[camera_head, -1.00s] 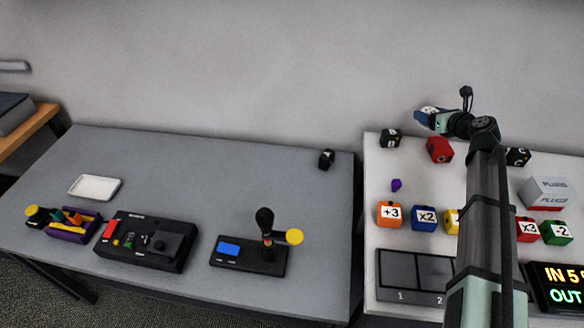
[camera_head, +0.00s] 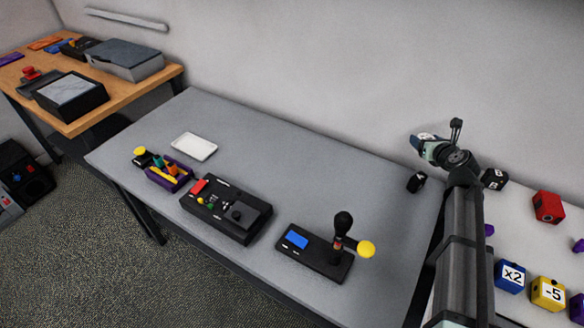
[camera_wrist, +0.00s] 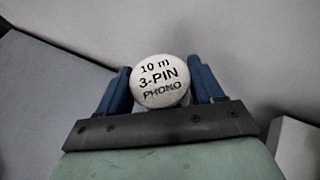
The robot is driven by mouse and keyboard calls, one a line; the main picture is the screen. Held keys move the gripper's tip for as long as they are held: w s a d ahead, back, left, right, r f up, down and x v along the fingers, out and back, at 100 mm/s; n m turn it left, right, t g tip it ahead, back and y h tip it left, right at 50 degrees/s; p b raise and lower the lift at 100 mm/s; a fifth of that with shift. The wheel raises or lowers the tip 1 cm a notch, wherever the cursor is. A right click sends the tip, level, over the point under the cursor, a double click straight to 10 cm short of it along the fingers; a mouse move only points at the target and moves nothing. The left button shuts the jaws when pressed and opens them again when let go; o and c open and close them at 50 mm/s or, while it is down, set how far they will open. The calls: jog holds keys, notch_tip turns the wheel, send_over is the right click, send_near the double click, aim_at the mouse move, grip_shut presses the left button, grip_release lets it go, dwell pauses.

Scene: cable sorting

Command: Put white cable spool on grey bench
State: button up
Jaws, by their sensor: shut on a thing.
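The white cable spool (camera_wrist: 161,82), marked "10 m 3-PIN PHONO", sits between the two blue fingers of my gripper (camera_wrist: 161,72) in the wrist view. The fingers are shut on its sides. In the head view my gripper (camera_head: 423,141) is raised over the far right end of the grey bench (camera_head: 285,155), near the wall. At that size the spool is hard to make out there.
On the bench are a white tray (camera_head: 194,147), a purple holder (camera_head: 170,176), a black control box (camera_head: 228,212), a joystick unit (camera_head: 318,258) and a small black item (camera_head: 416,182). Bare surface lies between the tray and the right end. Cubes stand on the white table at right.

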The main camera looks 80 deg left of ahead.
send_over(376, 172)
notch_tip(376, 172, down, 4)
jog(key=shift+d+f, duration=0.1)
jog(key=shift+f, duration=4.85)
jog(key=o, duration=1.1)
jog(key=shift+f, duration=0.15)
jog(key=shift+d+r, duration=0.1)
jog(key=shift+r, duration=0.1)
jog(key=v, duration=1.1)
jog(key=shift+d+r, duration=0.15)
jog(key=shift+d, duration=0.25)
